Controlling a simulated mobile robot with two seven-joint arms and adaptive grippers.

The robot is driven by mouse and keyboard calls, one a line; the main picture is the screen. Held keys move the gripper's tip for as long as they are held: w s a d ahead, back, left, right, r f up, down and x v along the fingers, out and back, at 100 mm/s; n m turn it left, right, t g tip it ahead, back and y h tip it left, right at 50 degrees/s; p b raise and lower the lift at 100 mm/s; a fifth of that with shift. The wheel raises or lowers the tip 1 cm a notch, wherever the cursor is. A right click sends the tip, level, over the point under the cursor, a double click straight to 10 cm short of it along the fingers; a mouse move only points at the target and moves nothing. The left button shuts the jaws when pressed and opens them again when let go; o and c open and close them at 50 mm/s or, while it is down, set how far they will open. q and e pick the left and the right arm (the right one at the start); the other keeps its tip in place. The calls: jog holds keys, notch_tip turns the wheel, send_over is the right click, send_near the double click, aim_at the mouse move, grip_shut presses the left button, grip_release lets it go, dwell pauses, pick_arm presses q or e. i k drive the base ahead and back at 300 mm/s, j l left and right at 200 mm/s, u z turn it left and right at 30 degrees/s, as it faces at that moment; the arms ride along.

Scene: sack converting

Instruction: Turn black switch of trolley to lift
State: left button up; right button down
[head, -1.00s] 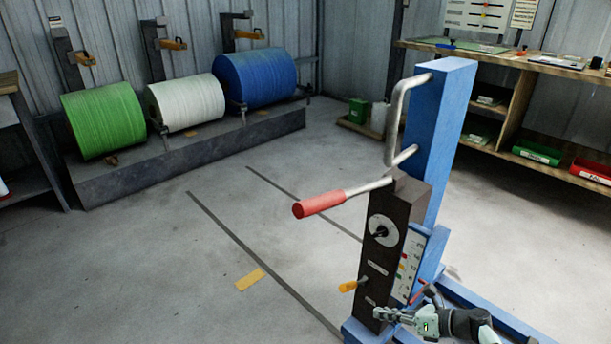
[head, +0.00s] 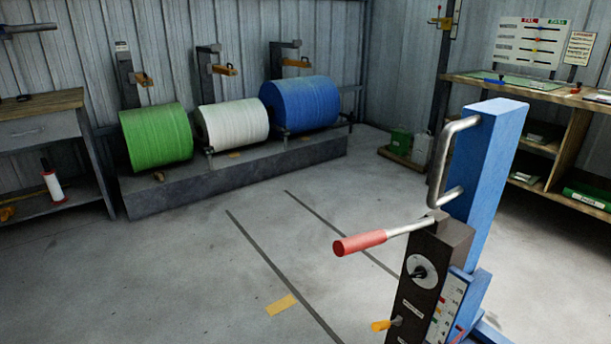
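The blue trolley (head: 488,165) stands at the right, with a bent metal handle (head: 441,170) on its post. A dark control box (head: 434,262) is fixed to its front. The black switch (head: 420,271) sits on a round pale dial near the top of the box; its dial markings are too small to read. A lever with a red grip (head: 360,243) sticks out to the left above it. A yellow-orange knob (head: 381,325) is low on the box's left side. Neither of my grippers shows in the head view now.
Green (head: 156,137), white (head: 233,123) and blue (head: 300,104) rolls rest on a low plinth at the back. A workbench (head: 40,103) is at the left and shelving (head: 560,97) at the right. The floor left of the trolley is clear, with dark lines and a yellow mark (head: 281,304).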

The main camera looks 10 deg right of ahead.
aim_at(420, 272)
jog(key=z, duration=1.7)
